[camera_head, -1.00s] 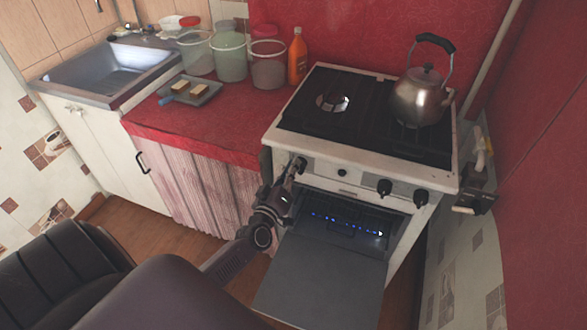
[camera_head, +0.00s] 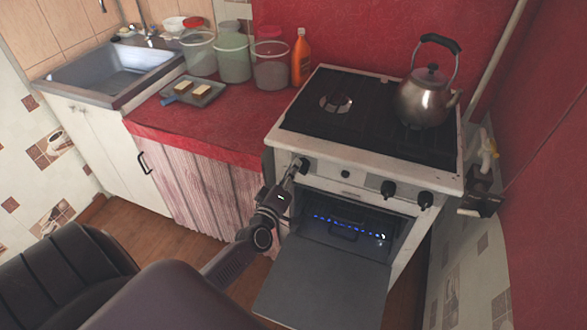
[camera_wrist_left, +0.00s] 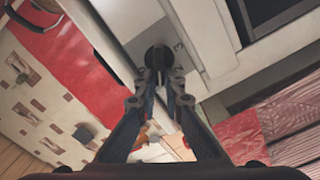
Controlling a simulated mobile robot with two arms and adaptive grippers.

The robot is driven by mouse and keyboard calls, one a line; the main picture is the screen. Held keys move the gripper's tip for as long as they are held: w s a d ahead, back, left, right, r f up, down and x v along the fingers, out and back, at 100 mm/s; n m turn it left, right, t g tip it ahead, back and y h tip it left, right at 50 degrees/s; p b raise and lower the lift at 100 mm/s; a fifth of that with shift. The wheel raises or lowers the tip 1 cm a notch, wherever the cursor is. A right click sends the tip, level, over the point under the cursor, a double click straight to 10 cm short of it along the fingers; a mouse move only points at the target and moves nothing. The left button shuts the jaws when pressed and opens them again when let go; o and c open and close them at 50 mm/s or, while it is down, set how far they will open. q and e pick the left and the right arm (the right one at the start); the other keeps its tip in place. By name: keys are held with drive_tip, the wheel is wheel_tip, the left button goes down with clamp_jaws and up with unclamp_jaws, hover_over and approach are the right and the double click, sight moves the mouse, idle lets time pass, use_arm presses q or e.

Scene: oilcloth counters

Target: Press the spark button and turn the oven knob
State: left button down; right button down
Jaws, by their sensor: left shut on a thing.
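The white stove (camera_head: 455,182) has a front panel with black knobs. The leftmost one, the oven knob (camera_head: 304,164), is at the panel's left end; it also shows in the left wrist view (camera_wrist_left: 158,57). My left gripper (camera_head: 299,173) is shut on this knob, with a fingertip on each side of it. The small dark spark button (camera_head: 345,174) is right of the knob, apart from the gripper. The oven door (camera_head: 320,278) hangs open, and a row of blue flames (camera_head: 345,225) shows inside the oven. My right gripper is not in view.
A metal kettle (camera_head: 424,100) stands on the hob's right side. Two more knobs (camera_head: 388,189) are farther right on the panel. The red counter (camera_head: 240,125) to the left holds buckets, an orange bottle (camera_head: 301,60) and a tray (camera_head: 212,97). The open door juts out below my arm.

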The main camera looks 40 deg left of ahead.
use_arm(q)
drive_tip(key=c, duration=2)
unclamp_jaws()
drive_tip(key=shift+c, duration=0.2)
drive_tip(key=shift+s, duration=0.1)
drive_tip(key=v, duration=1.1)
drive_tip(key=shift+s, duration=0.4)
